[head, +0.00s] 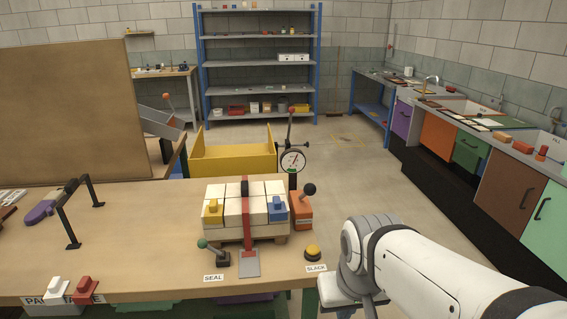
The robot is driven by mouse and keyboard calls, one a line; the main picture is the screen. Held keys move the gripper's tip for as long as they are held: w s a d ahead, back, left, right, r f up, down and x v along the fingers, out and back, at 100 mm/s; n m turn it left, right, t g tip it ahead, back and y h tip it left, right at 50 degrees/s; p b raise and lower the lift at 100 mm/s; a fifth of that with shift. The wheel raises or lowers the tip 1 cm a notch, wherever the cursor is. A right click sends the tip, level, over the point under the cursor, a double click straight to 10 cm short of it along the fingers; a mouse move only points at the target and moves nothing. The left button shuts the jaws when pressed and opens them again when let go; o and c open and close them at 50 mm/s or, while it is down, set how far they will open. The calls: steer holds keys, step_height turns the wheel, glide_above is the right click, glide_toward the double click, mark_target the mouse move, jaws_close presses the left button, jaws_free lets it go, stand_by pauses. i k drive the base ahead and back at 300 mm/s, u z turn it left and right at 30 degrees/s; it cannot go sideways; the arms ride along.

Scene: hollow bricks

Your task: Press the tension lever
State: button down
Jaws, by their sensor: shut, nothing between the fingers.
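A lever with a black ball knob (310,189) rises from an orange base (302,213) at the right of a strapped brick stack. The base has a small label too small to read; it looks like the tension lever. A round dial gauge (293,160) stands just behind it. The pale bricks (233,207) sit on a wooden pallet, with a red strap (247,210) over them. My arm reaches in from the lower right, its wrist right of the lever and apart from it. My gripper's fingers are out of view below the picture's edge.
A green-knobbed lever (214,253) labelled SEAL and a yellow button (313,251) labelled SLACK stand at the bench's front. A black frame (75,207) stands on the left. A yellow bin (234,160) is behind the bench. Open floor lies between bench and right-hand counters.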

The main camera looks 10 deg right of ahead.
mark_target(309, 189)
steer(key=i, duration=0.85)
